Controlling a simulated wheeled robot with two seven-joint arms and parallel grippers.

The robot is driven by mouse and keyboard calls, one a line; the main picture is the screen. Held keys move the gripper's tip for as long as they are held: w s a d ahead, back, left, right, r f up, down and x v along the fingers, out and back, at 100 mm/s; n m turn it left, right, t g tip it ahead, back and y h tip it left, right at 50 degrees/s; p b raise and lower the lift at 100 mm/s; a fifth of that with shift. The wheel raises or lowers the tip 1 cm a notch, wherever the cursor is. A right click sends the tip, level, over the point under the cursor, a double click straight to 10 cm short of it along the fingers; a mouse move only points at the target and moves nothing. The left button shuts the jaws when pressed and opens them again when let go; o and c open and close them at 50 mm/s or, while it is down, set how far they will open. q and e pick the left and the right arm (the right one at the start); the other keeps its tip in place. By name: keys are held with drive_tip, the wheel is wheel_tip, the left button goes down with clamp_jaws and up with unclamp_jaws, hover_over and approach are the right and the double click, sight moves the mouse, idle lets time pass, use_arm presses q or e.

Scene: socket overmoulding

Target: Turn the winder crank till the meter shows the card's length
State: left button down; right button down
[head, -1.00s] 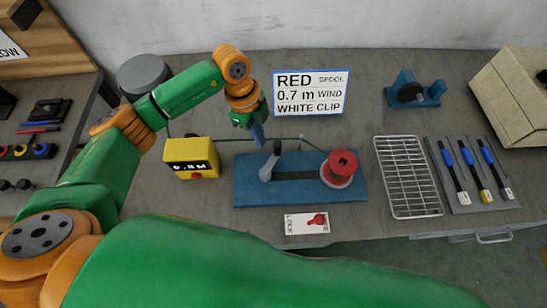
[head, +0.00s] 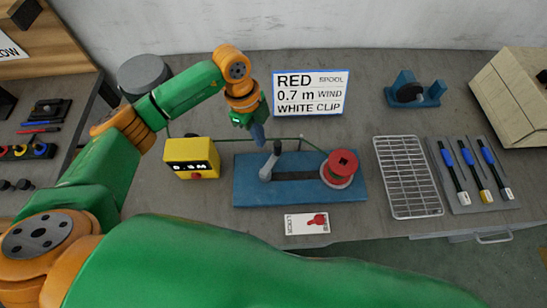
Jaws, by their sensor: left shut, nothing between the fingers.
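The winder is a blue base (head: 300,194) with a grey crank (head: 268,167) on its left and a red spool (head: 342,166) on its right. A green strand runs behind the crank to the spool. The yellow meter (head: 190,171) stands left of the winder; its lit digits are too small to read surely. The card (head: 311,94) behind the winder reads RED spool, 0.7 m wind, WHITE clip. My left gripper (head: 258,139) is shut and points down at the crank's upper end; whether it touches the crank I cannot tell. My right gripper is out of view.
A white plate marked LOCK with a red lever (head: 318,220) lies in front of the winder. My green arm fills the foreground.

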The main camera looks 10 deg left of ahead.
sight(275, 146)
use_arm(q)
drive_tip(key=shift+f, duration=0.15)
drive_tip(key=shift+f+b, duration=1.15)
drive_tip(key=shift+f, duration=0.4)
drive_tip(key=shift+w+d, duration=0.25)
drive_tip(key=shift+d, duration=0.7)
drive_tip(key=shift+r, duration=0.1)
drive_tip(key=shift+d, duration=0.9)
drive_tip(key=shift+s, duration=0.1)
